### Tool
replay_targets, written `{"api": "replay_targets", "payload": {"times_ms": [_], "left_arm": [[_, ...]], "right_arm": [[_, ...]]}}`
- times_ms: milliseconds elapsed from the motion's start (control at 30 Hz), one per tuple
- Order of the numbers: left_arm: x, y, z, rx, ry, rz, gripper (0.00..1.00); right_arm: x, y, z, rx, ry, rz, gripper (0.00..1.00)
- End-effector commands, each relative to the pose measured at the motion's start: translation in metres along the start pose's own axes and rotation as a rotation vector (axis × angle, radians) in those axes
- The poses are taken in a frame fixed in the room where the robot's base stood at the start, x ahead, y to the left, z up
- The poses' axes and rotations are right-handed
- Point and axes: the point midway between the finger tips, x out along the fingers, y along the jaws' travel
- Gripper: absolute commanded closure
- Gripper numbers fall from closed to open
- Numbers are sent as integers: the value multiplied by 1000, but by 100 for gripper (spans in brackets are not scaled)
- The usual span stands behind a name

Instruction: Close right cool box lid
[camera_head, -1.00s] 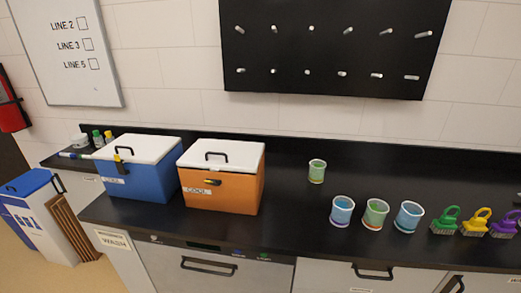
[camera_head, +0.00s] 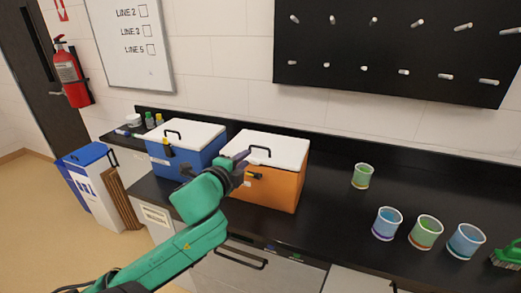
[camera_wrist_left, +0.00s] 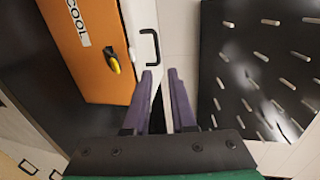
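The right cool box (camera_head: 283,190) is orange with a white lid (camera_head: 285,147) and a dark handle (camera_head: 260,151) on top. The lid lies flat across the box top, and I see no clear gap under it. My left gripper (camera_head: 245,155) is in front of the lid, near the handle, partly covering the box's left side. In the left wrist view the gripper (camera_wrist_left: 160,75) has its two purple fingers apart with nothing between them. The lid handle (camera_wrist_left: 151,47) shows just beyond the fingertips, beside the yellow and black latch (camera_wrist_left: 112,60). My right gripper is not in view.
A blue cool box (camera_head: 170,161) with a white lid stands close on the left. A green cup (camera_head: 362,176) and several other cups stand on the black counter (camera_head: 330,215) to the right. A black peg board (camera_head: 400,50) hangs on the wall behind.

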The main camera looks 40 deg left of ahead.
Motion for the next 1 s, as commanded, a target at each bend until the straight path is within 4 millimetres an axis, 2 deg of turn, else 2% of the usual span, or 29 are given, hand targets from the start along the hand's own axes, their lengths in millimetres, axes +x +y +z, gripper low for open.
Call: {"api": "replay_targets", "payload": {"times_ms": [133, 400, 600, 767, 1000], "left_arm": [[27, 8, 0, 1, -3, -3, 76], [95, 4, 2, -7, -6, 1, 76], [128, 2, 3, -13, -7, 4, 76], [141, 3, 2, -9, -5, 6, 76], [142, 4, 2, -8, -3, 7, 76]], "right_arm": [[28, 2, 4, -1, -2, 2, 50], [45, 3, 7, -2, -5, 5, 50], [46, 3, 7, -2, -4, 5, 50], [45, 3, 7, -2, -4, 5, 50], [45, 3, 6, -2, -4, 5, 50]]}}
